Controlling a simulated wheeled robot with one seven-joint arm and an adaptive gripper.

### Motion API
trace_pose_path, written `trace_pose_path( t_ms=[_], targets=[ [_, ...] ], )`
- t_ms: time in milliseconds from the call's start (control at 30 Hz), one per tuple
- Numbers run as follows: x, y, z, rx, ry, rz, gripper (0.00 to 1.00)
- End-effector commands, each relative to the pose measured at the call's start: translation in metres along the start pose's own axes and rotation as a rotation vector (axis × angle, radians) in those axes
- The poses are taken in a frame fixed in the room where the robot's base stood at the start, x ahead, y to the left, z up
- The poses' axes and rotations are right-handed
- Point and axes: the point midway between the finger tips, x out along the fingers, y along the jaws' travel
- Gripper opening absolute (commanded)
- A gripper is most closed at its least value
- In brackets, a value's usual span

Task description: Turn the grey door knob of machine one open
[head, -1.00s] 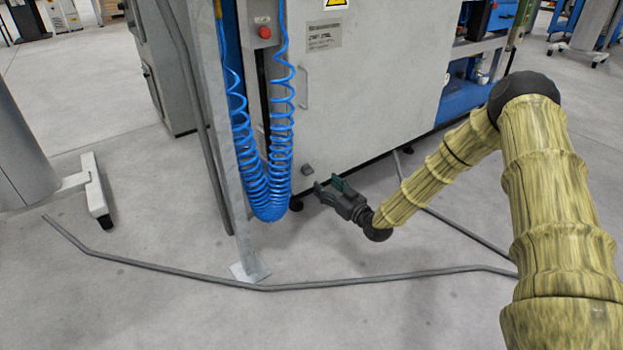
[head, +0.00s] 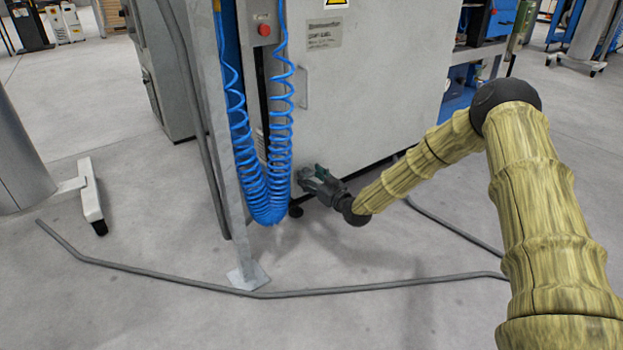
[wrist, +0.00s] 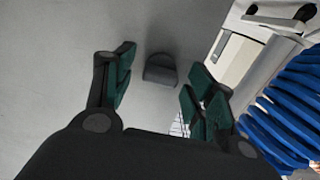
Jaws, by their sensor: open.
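The grey door knob (wrist: 160,70) sticks out from the pale machine door in the wrist view, between and just beyond the green-padded fingers of my gripper (wrist: 160,92). The fingers are apart, one on each side of it, and I see no contact. In the head view my gripper (head: 306,177) is at the lower left of the machine door (head: 375,110), and it hides the knob there. A grey upright handle (head: 302,88) is on the door above my gripper.
Coiled blue hoses (head: 266,205) hang close to the left of my gripper; they also show at the right of the wrist view (wrist: 290,110). A grey post (head: 238,220) stands left of them. A bent grey tube (head: 340,291) lies along the floor in front. A red button (head: 264,30) is higher up.

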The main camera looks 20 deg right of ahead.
Motion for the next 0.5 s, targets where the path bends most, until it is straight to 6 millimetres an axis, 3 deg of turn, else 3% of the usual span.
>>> trace_pose_path(
  t_ms=[33,267,500],
  targets=[
    [-0.0001,0.0000,0.0000,0.000,0.000,0.000,0.52],
    [-0.0003,0.0002,0.0000,0.000,0.000,0.000,0.10],
    [-0.0005,0.0005,-0.0005,0.011,0.000,0.000,0.10]
  ],
)
